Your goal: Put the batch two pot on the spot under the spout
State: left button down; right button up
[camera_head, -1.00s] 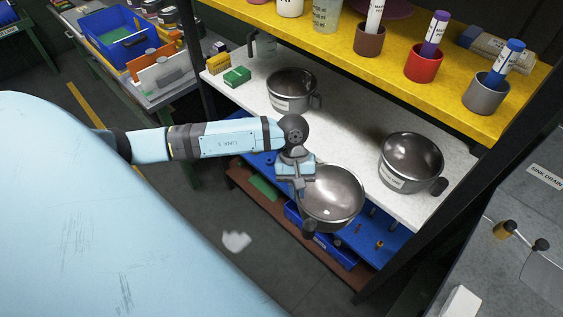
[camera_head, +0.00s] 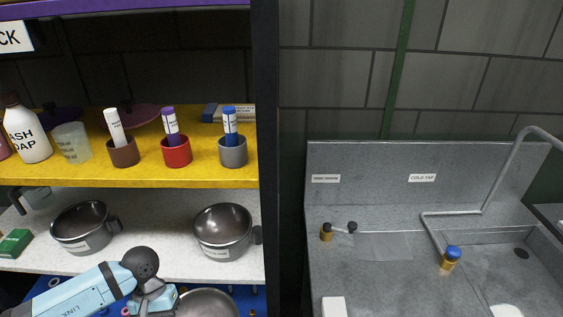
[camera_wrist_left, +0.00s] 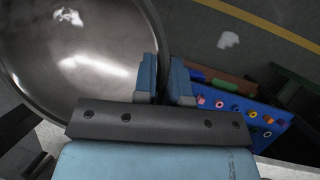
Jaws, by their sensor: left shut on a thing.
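My left gripper (camera_head: 160,298) is shut on the rim of a steel pot (camera_head: 208,304), which is cut off by the bottom edge in the head view. In the left wrist view the gripper's blue fingers (camera_wrist_left: 166,80) pinch the edge of this shiny round pot (camera_wrist_left: 80,75). No label shows on it, so I cannot tell its batch. Two other labelled steel pots stand on the white shelf, one left (camera_head: 84,226) and one right (camera_head: 222,230); their labels are too small to read. A bent metal spout pipe (camera_head: 484,209) stands over the grey sink counter. My right gripper is not in view.
A dark shelf post (camera_head: 268,150) stands between the shelves and the counter (camera_head: 340,270). The yellow shelf (camera_head: 100,172) holds cups with markers. A blue-topped tap (camera_head: 451,257), a small valve (camera_head: 327,232) and a white block (camera_head: 334,306) are on the counter.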

aim_at(511, 282)
jog(key=l, duration=0.55)
jog(key=l+z, duration=0.1)
jog(key=l, duration=0.4)
jog(key=i+l+z, duration=0.1)
jog(key=l, duration=0.95)
jog(key=i+l+z, duration=0.1)
jog(key=l, duration=0.4)
jog(key=i+l, duration=0.1)
jog(key=l, duration=0.4)
jog(key=i+l+z, duration=0.15)
jog(key=l, duration=0.9)
